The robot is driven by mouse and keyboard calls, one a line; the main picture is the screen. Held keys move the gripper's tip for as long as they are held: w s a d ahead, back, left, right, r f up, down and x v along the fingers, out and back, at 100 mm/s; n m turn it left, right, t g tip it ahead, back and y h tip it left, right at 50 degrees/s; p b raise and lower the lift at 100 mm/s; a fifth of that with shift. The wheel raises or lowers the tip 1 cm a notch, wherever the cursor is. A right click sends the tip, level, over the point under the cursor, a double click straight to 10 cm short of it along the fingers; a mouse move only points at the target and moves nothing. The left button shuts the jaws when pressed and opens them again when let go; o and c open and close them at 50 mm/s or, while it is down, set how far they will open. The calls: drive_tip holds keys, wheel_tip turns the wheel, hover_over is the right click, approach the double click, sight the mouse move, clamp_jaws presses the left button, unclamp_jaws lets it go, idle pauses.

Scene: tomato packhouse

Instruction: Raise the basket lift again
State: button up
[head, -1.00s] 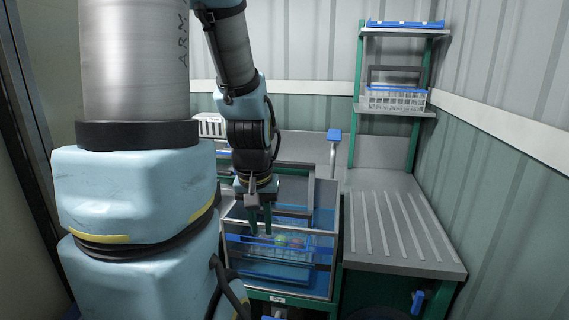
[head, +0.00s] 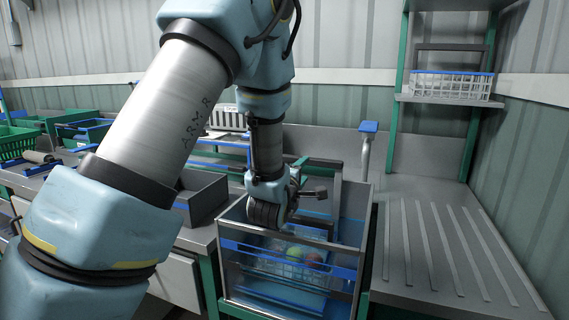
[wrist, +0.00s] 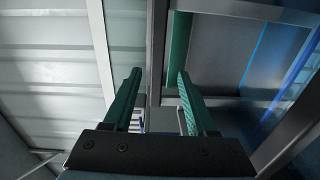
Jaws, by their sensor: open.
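The basket (head: 292,268) is a wire basket with round green and red produce in it. It sits low inside the clear-walled tank (head: 233,295), behind the front wall and a blue bar. A grey post with a blue cap (head: 368,127) stands behind the tank's right corner; I cannot tell whether it works the lift. My gripper (wrist: 159,75) is open, with two green fingers apart and nothing held between them. In the head view my wrist is over the tank's back left part, and the fingers are hidden.
A ribbed steel drainboard (head: 440,255) lies clear to the right. A shelf (head: 450,100) above holds a white basket (head: 452,87). A grey bin (head: 203,195) stands close left of the tank. Green crates (head: 82,133) are farther left. A metal frame edge (wrist: 158,50) passes beyond my fingers.

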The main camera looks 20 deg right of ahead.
sight(313, 158)
drive_tip(key=p+x, duration=0.1)
drive_tip(key=x, duration=0.2)
drive_tip(key=p+x, duration=0.1)
drive_tip(key=x, duration=0.3)
drive_tip(key=p+x, duration=0.1)
drive_tip(key=x, duration=0.3)
drive_tip(key=shift+r, duration=0.3)
clamp_jaws()
idle(1.0)
